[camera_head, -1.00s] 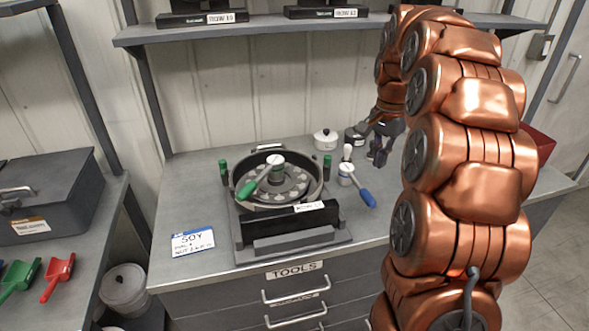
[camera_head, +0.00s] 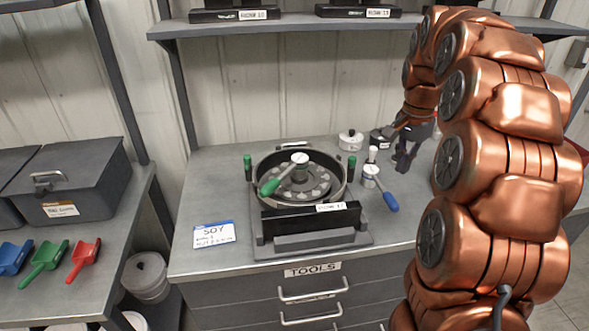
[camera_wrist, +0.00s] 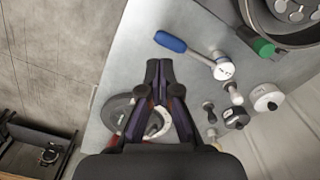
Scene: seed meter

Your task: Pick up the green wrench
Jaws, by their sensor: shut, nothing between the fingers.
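The green wrench has a green handle (camera_head: 269,187) and a round white head (camera_head: 299,158). It lies across the top of the round seed meter (camera_head: 331,196), handle pointing to the front left. My gripper (camera_head: 403,165) is shut and empty at the back right of the bench, to the right of both wrenches. In the wrist view my gripper (camera_wrist: 158,70) points down over the bench, close to the blue handle. I cannot make out the green wrench there.
Green-topped posts (camera_head: 248,167) (camera_head: 351,167) flank the meter. A white lidded pot (camera_head: 351,141) stands behind it. A dark disc with a pale ring (camera_wrist: 118,110) lies below my fingers. A SOY card (camera_head: 214,234) lies front left. A shelf (camera_head: 300,24) overhangs the back.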

